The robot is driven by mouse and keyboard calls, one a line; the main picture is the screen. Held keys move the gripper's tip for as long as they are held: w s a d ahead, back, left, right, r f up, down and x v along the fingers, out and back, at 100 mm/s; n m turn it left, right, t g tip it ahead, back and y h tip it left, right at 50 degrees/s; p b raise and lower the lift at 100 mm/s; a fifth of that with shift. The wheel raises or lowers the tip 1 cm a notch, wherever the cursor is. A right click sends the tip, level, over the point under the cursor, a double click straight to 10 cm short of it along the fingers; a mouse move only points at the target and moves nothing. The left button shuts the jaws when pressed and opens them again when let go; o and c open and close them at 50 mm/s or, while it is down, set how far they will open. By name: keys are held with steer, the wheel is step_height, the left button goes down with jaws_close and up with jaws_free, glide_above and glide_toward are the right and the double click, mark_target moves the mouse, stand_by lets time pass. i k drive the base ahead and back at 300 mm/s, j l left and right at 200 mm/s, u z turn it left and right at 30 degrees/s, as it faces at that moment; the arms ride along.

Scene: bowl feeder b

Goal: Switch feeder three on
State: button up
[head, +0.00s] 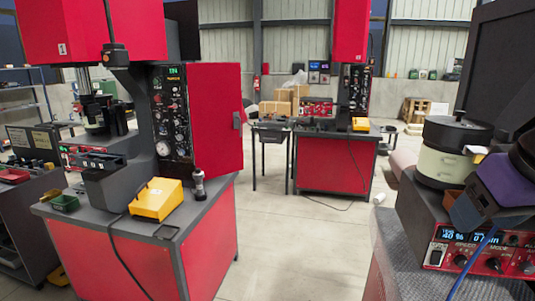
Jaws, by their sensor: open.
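A bowl feeder (446,150) with a cream drum and a dark top stands at the right. Its red control box (436,228) has lit blue displays (468,239), black knobs (494,264) and a dark rocker switch in a pale plate (437,254) at the left end. My gripper (465,213), dark and purple, comes in from the right edge in front of the drum, above the control box and apart from the switch. Its jaws are open, partly hidden by its own body. I cannot read a feeder number or the switch's position.
A red press machine (200,120) with a yellow box (157,199) and another red-panelled unit (75,156) stands at left. A similar machine (335,165) stands further back. A blue cable (472,265) runs before the right control box. The floor between is clear.

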mark_target(436, 256)
steer(key=k+j+z, duration=1.05)
steer(key=i+l, duration=0.1)
